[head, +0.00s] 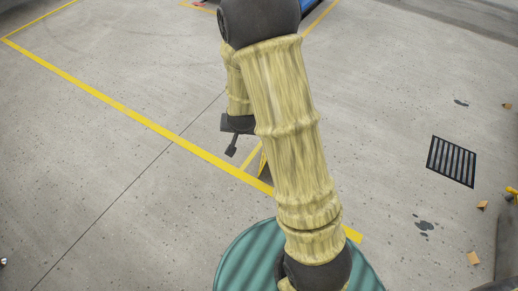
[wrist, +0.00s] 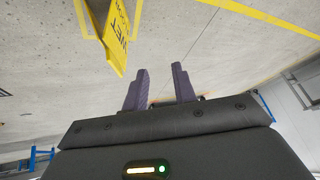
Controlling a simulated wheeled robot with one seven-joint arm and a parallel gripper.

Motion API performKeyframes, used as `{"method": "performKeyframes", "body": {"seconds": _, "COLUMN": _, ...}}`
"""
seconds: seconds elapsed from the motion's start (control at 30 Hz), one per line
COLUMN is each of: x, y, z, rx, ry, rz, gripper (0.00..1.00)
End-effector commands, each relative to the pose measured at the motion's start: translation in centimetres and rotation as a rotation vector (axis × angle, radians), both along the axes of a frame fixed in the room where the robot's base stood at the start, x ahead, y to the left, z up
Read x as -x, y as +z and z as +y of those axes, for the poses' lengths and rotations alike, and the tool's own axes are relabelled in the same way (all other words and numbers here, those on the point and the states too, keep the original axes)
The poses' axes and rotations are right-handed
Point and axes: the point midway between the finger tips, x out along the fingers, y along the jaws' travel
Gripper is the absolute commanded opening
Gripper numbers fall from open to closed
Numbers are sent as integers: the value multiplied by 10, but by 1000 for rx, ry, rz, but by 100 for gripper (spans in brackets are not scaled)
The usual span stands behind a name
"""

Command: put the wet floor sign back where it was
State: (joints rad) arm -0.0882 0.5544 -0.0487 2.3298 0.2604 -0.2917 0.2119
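The yellow wet floor sign (wrist: 116,38) shows at the upper left of the wrist view, with part of the word WET readable. In the head view only a small yellow sliver of it (head: 263,165) shows beside my arm; my arm hides the rest. My gripper (wrist: 160,70) has its two dark fingers apart with nothing between them. The sign is to the left of the fingers in the wrist view and apart from them. In the head view my gripper (head: 231,151) is partly hidden by my arm.
Yellow floor lines (head: 130,115) cross the concrete. A dark floor grate (head: 452,161) lies at the right, with dark stains (head: 425,226) and small orange-brown scraps (head: 473,258) nearby. A blue object (head: 320,4) is at the top edge. The left floor is mostly clear.

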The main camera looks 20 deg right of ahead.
Motion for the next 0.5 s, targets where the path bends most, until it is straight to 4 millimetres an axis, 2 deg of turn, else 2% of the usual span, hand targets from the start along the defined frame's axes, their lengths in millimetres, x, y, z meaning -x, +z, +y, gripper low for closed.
{"method": "performKeyframes", "body": {"seconds": 0.03, "x": 12, "y": 16, "z": 2, "rx": -2, "ry": 35, "rz": 20, "gripper": 27}}
{"method": "performKeyframes", "body": {"seconds": 0.2, "x": 61, "y": 54, "z": 5, "rx": 11, "ry": 168, "rz": 123, "gripper": 27}}
{"method": "performKeyframes", "body": {"seconds": 0.4, "x": 128, "y": 90, "z": 3, "rx": 53, "ry": 321, "rz": 241, "gripper": 27}}
{"method": "performKeyframes", "body": {"seconds": 0.5, "x": 154, "y": 100, "z": 0, "rx": 75, "ry": 375, "rz": 290, "gripper": 27}}
